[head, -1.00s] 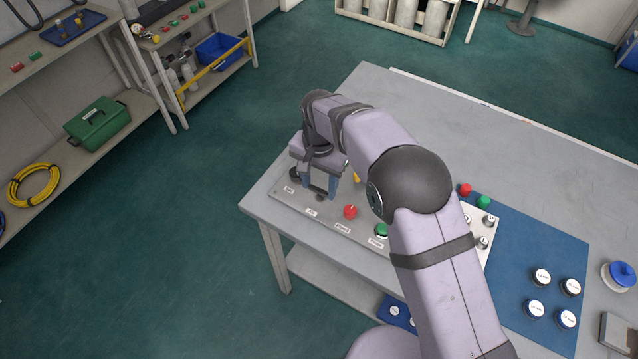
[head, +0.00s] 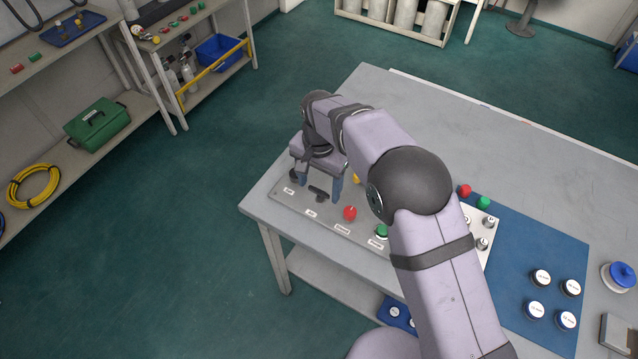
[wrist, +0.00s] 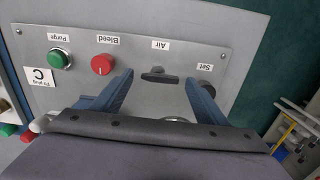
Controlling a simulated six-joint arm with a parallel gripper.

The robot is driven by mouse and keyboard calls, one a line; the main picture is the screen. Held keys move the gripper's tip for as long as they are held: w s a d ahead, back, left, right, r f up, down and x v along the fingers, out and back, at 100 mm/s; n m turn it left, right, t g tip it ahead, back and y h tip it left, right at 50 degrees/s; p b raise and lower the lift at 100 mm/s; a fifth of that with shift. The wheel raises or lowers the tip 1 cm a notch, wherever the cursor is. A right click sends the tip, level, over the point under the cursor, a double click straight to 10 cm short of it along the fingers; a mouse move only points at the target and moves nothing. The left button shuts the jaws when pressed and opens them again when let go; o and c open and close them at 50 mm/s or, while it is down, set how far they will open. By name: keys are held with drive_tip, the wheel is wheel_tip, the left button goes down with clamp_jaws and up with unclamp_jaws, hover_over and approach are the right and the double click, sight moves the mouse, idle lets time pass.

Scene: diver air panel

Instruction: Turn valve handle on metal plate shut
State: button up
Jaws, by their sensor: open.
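The metal plate (head: 275,193) lies on the grey table and carries a row of controls with labels. The dark valve handle (wrist: 160,77) sits below the label "Air" in the wrist view. Its bar lies roughly along the plate's long edge. The head view shows the handle (head: 318,191) too. My gripper (wrist: 160,80) is open, with one blue finger on each side of the handle in the picture. I see gaps between the fingers and the handle, and no contact. I cannot tell how far the fingertips are above the plate.
A red knob (wrist: 102,65) labelled "Bleed" and a green button (wrist: 60,59) labelled "Purge" stand left of the handle. A dark knob (wrist: 206,88) labelled "Set" is close to the right finger. A blue mat (head: 540,245) with several white-topped pieces lies farther right.

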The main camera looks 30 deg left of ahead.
sight(319, 190)
drive_tip(key=shift+r+b, duration=1.05)
drive_tip(key=shift+r, duration=2.65)
drive_tip(key=w+d+r, duration=0.1)
drive_tip(key=w+d, duration=0.1)
drive_tip(key=d, duration=0.9)
drive_tip(key=w+d, duration=0.2)
drive_tip(key=d, duration=0.9)
drive_tip(key=s+d+f, duration=0.2)
drive_tip(key=s+d, duration=0.5)
drive_tip(key=d, duration=0.3)
drive_tip(key=s+d+f, duration=0.1)
drive_tip(key=s+d, duration=0.7)
drive_tip(key=d, duration=0.2)
drive_tip(key=shift+s+f, duration=0.3)
drive_tip(key=shift+f, duration=0.1)
